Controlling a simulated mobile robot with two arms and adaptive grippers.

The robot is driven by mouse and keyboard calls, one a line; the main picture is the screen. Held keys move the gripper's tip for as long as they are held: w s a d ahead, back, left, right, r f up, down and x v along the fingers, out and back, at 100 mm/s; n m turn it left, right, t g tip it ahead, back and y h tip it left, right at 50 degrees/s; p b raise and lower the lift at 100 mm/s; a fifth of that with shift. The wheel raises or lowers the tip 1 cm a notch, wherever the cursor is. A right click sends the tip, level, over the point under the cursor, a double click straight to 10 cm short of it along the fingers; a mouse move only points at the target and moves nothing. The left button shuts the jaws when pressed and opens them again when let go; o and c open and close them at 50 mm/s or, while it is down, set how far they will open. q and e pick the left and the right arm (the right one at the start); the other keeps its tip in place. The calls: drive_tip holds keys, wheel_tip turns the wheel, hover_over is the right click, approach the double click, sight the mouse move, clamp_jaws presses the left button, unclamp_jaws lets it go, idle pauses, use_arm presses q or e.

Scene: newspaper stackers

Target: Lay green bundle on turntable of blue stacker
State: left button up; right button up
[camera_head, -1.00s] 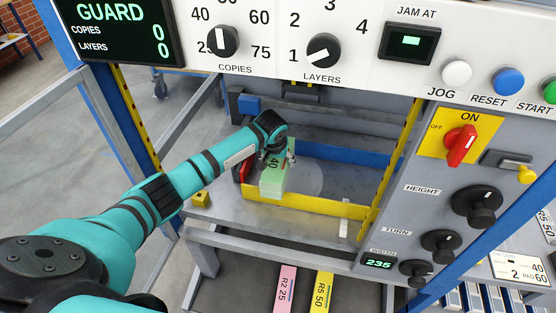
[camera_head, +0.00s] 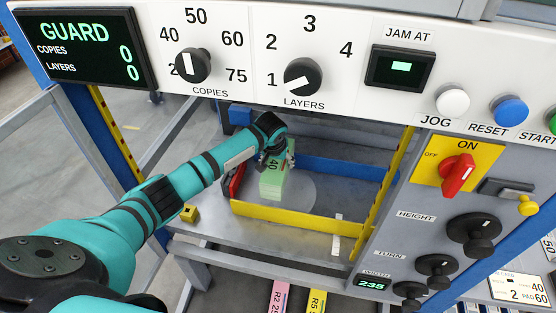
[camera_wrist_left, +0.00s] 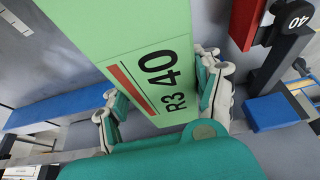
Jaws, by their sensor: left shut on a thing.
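The green bundle (camera_head: 272,185), marked R3 40 in the left wrist view (camera_wrist_left: 130,40), is held at its far end by my left gripper (camera_head: 277,160). The gripper's pale fingers (camera_wrist_left: 160,100) close on both sides of it. The turntable (camera_head: 300,195) is a round grey disc inside the blue-framed stacker. The bundle is over the turntable's left part, between the blue back rail and yellow front rail. I cannot tell whether its underside touches the disc. My right gripper is not in view.
The yellow rail (camera_head: 290,219) crosses the front and the blue rail (camera_head: 345,169) the back. A red part (camera_head: 233,182) stands close left of the bundle. The control panel (camera_head: 440,210) is at the right. Pink (camera_head: 282,297) and yellow (camera_head: 316,301) strips lie below.

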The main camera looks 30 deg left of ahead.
use_arm(q)
drive_tip(key=shift+w+f+b, duration=0.1)
drive_tip(key=shift+f+b, duration=1.9)
drive_tip(key=shift+f, duration=1.7)
drive_tip(key=shift+f, duration=0.6)
drive_tip(key=o, duration=1.8)
